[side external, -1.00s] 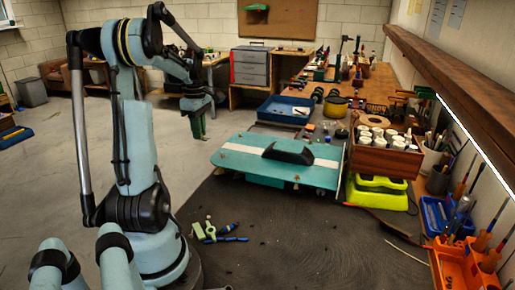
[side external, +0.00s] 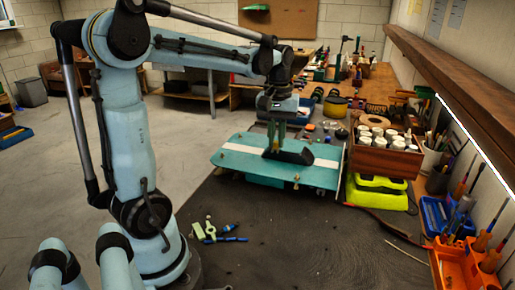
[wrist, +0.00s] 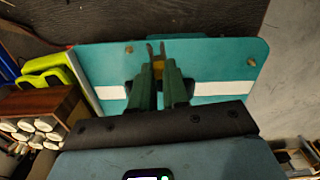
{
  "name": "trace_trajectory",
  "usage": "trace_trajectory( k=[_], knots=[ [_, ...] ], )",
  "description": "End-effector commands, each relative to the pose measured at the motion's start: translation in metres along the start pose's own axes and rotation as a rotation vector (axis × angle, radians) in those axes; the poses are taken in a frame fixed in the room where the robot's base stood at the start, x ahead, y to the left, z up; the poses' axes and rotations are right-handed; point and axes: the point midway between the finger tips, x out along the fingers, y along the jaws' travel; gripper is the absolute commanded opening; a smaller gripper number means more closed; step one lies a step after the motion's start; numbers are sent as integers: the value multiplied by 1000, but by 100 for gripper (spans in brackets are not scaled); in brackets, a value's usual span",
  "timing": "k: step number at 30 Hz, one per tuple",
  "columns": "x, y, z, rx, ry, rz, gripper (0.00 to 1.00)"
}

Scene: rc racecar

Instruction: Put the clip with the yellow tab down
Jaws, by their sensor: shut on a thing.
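My gripper (side external: 277,145) reaches down over the teal car body (side external: 235,162), close to its black raised part (side external: 292,153). In the wrist view, my gripper (wrist: 158,72) has its green fingers closed on the clip with the yellow tab (wrist: 158,66). The yellow tab shows between the fingertips, and two dark prongs point away from them. The car body's teal surface (wrist: 205,60) and its white stripe (wrist: 222,88) lie beyond the clip. I cannot tell whether the clip touches the body. In the side view the clip is too small to make out.
A pale green piece and blue tools (side external: 212,232) lie on the dark mat (side external: 280,235). A yellow-green case (side external: 378,192) with a wooden box of white-topped jars (side external: 385,150) stands right of the car body. The mat's front is mostly clear.

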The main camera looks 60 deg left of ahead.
Motion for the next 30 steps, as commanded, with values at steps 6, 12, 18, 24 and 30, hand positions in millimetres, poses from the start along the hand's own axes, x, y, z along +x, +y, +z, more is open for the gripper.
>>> trace_trajectory(
  k=[6, 12, 18, 24, 30],
  knots=[
    [-12, 59, 63, 490, 0, 0, 0],
    [-19, 84, 105, 797, 0, 0, 0],
    [-20, 93, 123, 905, 0, 0, 0],
    [-7, 98, 142, 775, 0, 0, 0],
    [15, 101, 173, 518, 0, 0, 0]
  ],
)
